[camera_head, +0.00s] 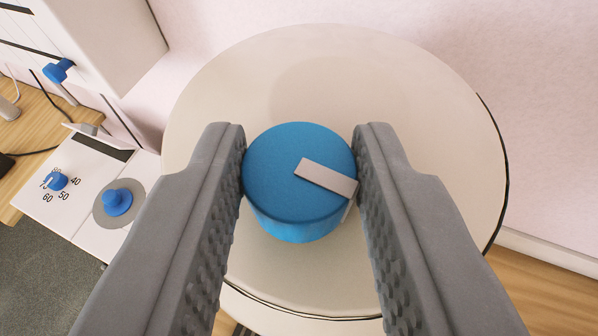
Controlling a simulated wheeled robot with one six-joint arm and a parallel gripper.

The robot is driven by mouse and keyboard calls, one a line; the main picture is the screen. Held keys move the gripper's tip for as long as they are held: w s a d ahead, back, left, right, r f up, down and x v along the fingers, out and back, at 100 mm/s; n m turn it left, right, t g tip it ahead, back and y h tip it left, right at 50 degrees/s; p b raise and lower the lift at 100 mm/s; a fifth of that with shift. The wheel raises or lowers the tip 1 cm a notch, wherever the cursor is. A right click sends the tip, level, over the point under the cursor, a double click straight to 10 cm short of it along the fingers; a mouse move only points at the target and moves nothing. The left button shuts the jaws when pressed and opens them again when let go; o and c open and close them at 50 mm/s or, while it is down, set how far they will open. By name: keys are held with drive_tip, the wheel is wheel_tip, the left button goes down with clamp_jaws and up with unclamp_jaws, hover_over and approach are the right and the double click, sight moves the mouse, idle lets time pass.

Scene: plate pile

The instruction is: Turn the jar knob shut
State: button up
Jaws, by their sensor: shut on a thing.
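The jar knob (285,190) is a blue, round knob with a light grey pointer bar on its top. The bar runs from near the middle of the knob to its right edge, slightly downward. The knob sits on a round, cream-coloured lid or top (330,60) with a dark line around part of its rim. My gripper (301,165) comes from the bottom of the picture, one grey finger on each side of the knob. The ridged inner faces touch the knob's left and right sides, so it is shut on the knob. The jar's body below is mostly hidden.
At the left is a white panel (60,205) with a small blue dial (56,181) marked with numbers and a larger blue knob (117,202). A white cabinet (95,40) with a blue handle (58,71) is at the upper left. A pale wall (540,90) stands close behind.

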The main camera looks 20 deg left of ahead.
drive_tip(key=shift+s+a+m+t+h, duration=0.15)
drive_tip(key=shift+m+t+h, duration=0.1)
drive_tip(key=shift+m+h, duration=0.9)
drive_tip(key=shift+w+a+m+t+h, duration=0.15)
drive_tip(key=shift+m+t+h, duration=0.1)
drive_tip(key=shift+m+h, duration=0.85)
drive_tip(key=shift+a+m+g+h, duration=0.15)
drive_tip(key=shift+m+g+h, duration=0.1)
drive_tip(key=shift+m+h, duration=0.95)
drive_tip(key=shift+a+m+g+h, duration=0.2)
drive_tip(key=shift+m+h, duration=0.65)
drive_tip(key=shift+h, duration=0.6)
drive_tip(key=m+g+h, duration=0.1)
drive_tip(key=m+h, duration=0.1)
drive_tip(key=m+g+h, duration=0.1)
drive_tip(key=h, duration=0.1)
drive_tip(key=shift+w+a+m, duration=0.2)
drive_tip(key=shift+m, duration=0.2)
drive_tip(key=shift+w+a+m+g+h, duration=0.15)
drive_tip(key=shift+m+g+h, duration=1.35)
drive_tip(key=shift+m+g, duration=0.75)
drive_tip(key=o, duration=1)
drive_tip(key=shift+c, duration=0.2)
